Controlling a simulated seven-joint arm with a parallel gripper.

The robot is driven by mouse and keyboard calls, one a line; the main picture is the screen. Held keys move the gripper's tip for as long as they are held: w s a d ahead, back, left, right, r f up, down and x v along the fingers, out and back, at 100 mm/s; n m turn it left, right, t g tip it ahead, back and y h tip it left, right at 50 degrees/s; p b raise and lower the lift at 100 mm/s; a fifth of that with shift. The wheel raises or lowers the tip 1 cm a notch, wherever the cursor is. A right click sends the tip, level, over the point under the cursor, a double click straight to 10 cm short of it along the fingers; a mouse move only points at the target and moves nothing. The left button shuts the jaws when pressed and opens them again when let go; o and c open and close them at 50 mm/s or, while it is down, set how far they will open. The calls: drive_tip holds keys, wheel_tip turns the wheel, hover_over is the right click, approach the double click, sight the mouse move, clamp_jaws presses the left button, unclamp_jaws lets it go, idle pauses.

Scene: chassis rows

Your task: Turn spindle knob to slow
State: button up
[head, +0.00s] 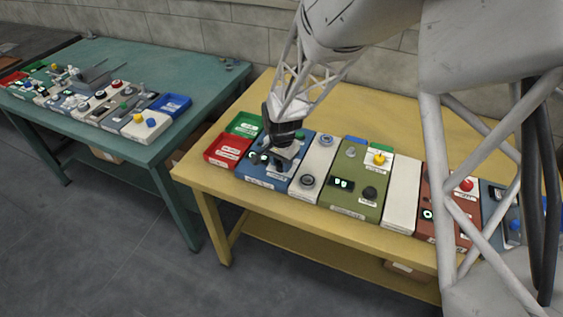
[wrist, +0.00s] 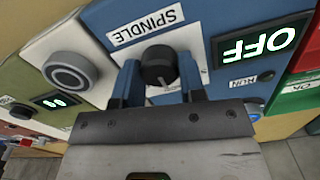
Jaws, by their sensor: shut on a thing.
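The spindle knob (wrist: 159,65) is a round black knob on a white plate, on the blue panel (wrist: 219,18) with the SPINDLE label (wrist: 145,24). In the wrist view my gripper (wrist: 161,72) has one finger on each side of the knob and is shut on it. A small pale mark shows at the knob's lower edge, but which setting it points to cannot be read. The panel's display (wrist: 262,43) reads OFF. In the head view my gripper (head: 284,145) covers the knob, above the blue panel (head: 254,170).
A white panel with a grey round button (head: 307,181) and a green panel with a black knob (head: 370,193) stand to the right. Red (head: 222,152) and green (head: 244,124) trays stand left. The yellow bench (head: 222,186) holds them. A teal bench (head: 145,67) is further left.

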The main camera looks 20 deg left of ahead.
sight(281, 163)
drive_tip(key=o, duration=0.9)
drive_tip(key=shift+r, duration=0.1)
drive_tip(key=shift+r, duration=3.85)
drive_tip(key=shift+d, duration=0.1)
